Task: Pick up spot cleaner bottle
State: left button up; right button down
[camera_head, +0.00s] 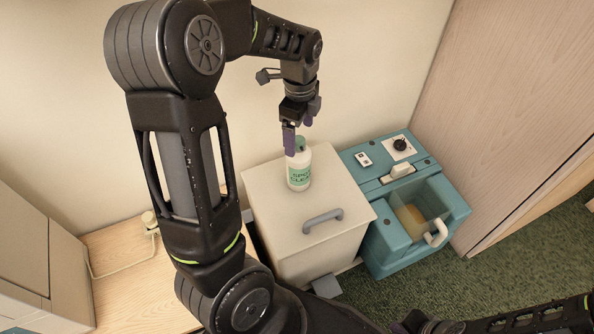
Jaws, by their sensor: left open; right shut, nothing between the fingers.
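My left gripper (298,136) points down at the bottle's top and is open. One purple finger is in front of the cap's left side, and the other is higher, behind and to the right. I cannot tell whether either finger touches the bottle. My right gripper (404,325) is at the bottom edge, far from the bottle, partly cut off, shut and empty.
The cream box (270,200) has a grey handle on its lid. A teal machine (408,205) with a dial and an open basin stands right of it. A wall is close behind. A wooden surface (140,290) with a cable lies left, and green carpet (500,240) right.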

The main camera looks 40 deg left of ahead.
aim_at(299, 152)
pick_arm(q)
jog(key=shift+f+b, duration=0.35)
jog(key=shift+f, duration=1)
jog(key=shift+f, duration=0.1)
notch_tip(299, 152, down, 5)
jog(key=shift+f+b, duration=0.1)
jog(key=shift+b, duration=0.8)
jog(key=shift+c, duration=0.3)
grip_shut()
